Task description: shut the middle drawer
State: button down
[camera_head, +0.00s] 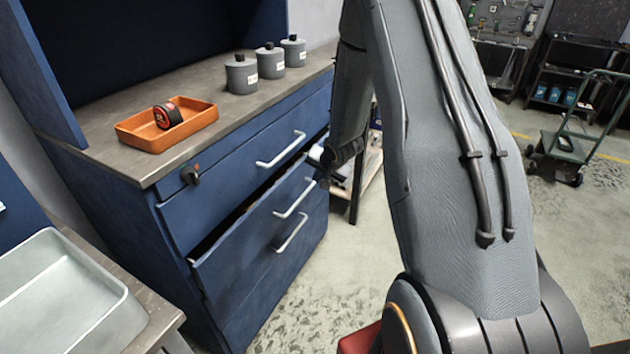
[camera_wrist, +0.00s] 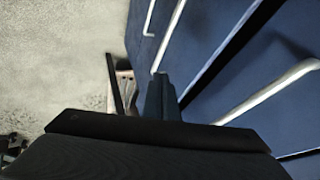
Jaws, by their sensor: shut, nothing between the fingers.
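The middle drawer (camera_head: 255,234) of the blue cabinet stands part way out, with a dark gap above its front. Its pale bar handle (camera_head: 296,199) also shows in the wrist view (camera_wrist: 171,35). My gripper (camera_head: 321,170) is at the right end of the drawer front, partly hidden by my arm. In the wrist view my gripper (camera_wrist: 160,82) is shut and empty, its tips close to the near end of that handle. I cannot tell if they touch the drawer. The top drawer (camera_head: 240,170) and the bottom drawer (camera_head: 270,285) look closed.
On the worktop are an orange tray (camera_head: 195,125) holding a red and black tape measure (camera_head: 167,115), and several grey canisters (camera_head: 241,74). A black knob or lock (camera_head: 190,176) sits on the cabinet front. A pale tray (camera_head: 60,285) is at lower left.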

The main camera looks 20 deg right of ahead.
jog(key=s+a+b, duration=0.7)
jog(key=s+a, duration=0.2)
jog(key=a, duration=0.2)
jog(key=p+x, duration=0.1)
jog(key=x, duration=0.8)
jog(key=shift+w+f, duration=0.25)
jog(key=shift+f, duration=0.05)
jog(key=shift+w+a+p, duration=0.4)
jog(key=shift+w+a, duration=0.35)
jog(key=shift+w, duration=0.2)
jog(key=shift+w+a, duration=0.45)
jog(key=shift+w, duration=0.25)
